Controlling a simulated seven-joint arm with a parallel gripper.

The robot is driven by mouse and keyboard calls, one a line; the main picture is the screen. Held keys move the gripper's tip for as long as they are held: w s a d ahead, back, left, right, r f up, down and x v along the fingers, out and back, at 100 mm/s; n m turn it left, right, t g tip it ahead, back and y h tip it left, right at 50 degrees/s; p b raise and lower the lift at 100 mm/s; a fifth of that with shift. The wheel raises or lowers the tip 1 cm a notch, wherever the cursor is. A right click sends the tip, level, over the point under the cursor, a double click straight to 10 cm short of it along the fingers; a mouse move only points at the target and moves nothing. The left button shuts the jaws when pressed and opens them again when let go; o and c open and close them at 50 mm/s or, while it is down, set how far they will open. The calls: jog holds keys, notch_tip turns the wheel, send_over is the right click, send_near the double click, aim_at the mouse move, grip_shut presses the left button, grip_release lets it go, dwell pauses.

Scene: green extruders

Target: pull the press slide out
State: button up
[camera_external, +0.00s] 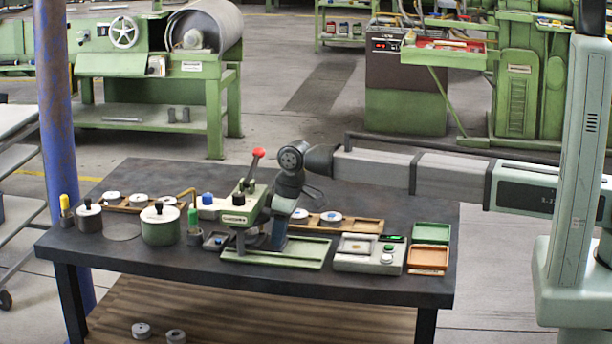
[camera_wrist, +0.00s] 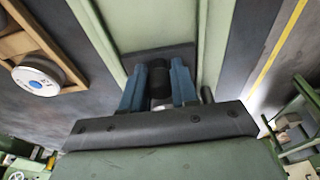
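The green press (camera_external: 243,210) stands near the middle of the dark table, with a red-knobbed lever (camera_external: 259,153) pointing up. Its long green base (camera_external: 300,252) extends to the right along the table. My gripper (camera_wrist: 159,77) points down over this base, just right of the press body in the external view. In the wrist view its two blue fingers stand on either side of a dark round handle (camera_wrist: 159,75) with a grey lower part. I cannot tell whether the fingers press on it. The slide is mostly hidden behind the fingers and wrist.
A wooden tray with white discs (camera_external: 330,218) lies behind the press. A grey box with buttons (camera_external: 369,255) stands right of the base, beside green and orange trays (camera_external: 428,258). A lidded green pot (camera_external: 160,225) and a green-handled tool (camera_external: 193,220) stand left.

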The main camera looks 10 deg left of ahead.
jog(key=shift+c, duration=1.3)
jog(key=shift+d, duration=5)
jog(key=o, duration=0.7)
jog(key=shift+a, duration=0.1)
jog(key=shift+o, duration=0.2)
jog(key=shift+r, duration=0.1)
notch_tip(320, 180, up, 8)
jog(key=shift+r, duration=0.15)
